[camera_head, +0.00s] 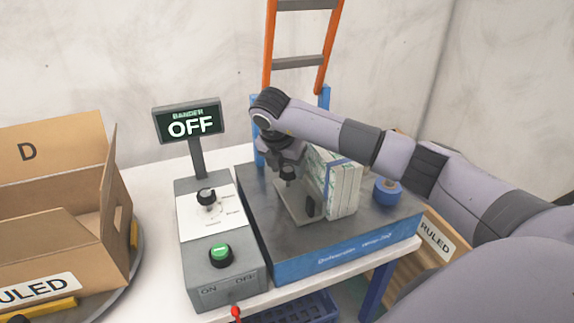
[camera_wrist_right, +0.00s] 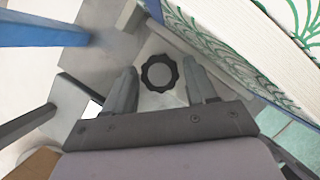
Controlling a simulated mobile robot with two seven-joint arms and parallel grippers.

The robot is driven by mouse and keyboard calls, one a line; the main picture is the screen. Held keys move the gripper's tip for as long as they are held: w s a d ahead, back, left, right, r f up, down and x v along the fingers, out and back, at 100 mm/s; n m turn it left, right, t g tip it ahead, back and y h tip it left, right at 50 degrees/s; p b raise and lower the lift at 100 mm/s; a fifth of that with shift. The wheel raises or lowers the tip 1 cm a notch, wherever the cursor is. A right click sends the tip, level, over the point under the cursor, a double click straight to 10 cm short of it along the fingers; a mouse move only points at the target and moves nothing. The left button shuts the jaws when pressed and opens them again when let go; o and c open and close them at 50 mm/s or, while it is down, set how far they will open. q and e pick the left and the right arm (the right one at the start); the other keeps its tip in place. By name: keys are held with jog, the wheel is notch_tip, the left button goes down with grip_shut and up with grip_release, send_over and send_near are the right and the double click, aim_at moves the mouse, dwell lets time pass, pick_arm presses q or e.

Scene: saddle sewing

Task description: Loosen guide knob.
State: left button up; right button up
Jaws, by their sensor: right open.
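The guide knob (camera_wrist_right: 159,73) is a round black knob with a scalloped edge. In the right wrist view it lies between and just beyond the fingertips of my right gripper (camera_wrist_right: 162,84), with a gap on each side. In the head view the dark knob (camera_head: 289,173) stands on the grey guide plate (camera_head: 290,206), directly below my right gripper (camera_head: 283,162). My right gripper is open, points down and holds nothing. My left gripper is not in view.
A stack of patterned white blocks (camera_head: 345,190) stands right beside the guide. The blue-sided machine (camera_head: 335,257) carries both. A control box (camera_head: 222,282) with a display reading OFF (camera_head: 190,124) stands left. A cardboard box (camera_head: 110,215) is farther left. An orange ladder (camera_head: 268,45) leans behind.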

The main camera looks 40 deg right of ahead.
jog(key=c, duration=0.8)
jog(key=shift+f+n+t+b, duration=0.15)
jog(key=shift+n+t+b, duration=0.15)
jog(key=shift+n+b, duration=0.55)
jog(key=shift+n+y, duration=0.5)
jog(key=shift+n, duration=0.15)
jog(key=shift+r, duration=0.2)
jog(key=o, duration=0.8)
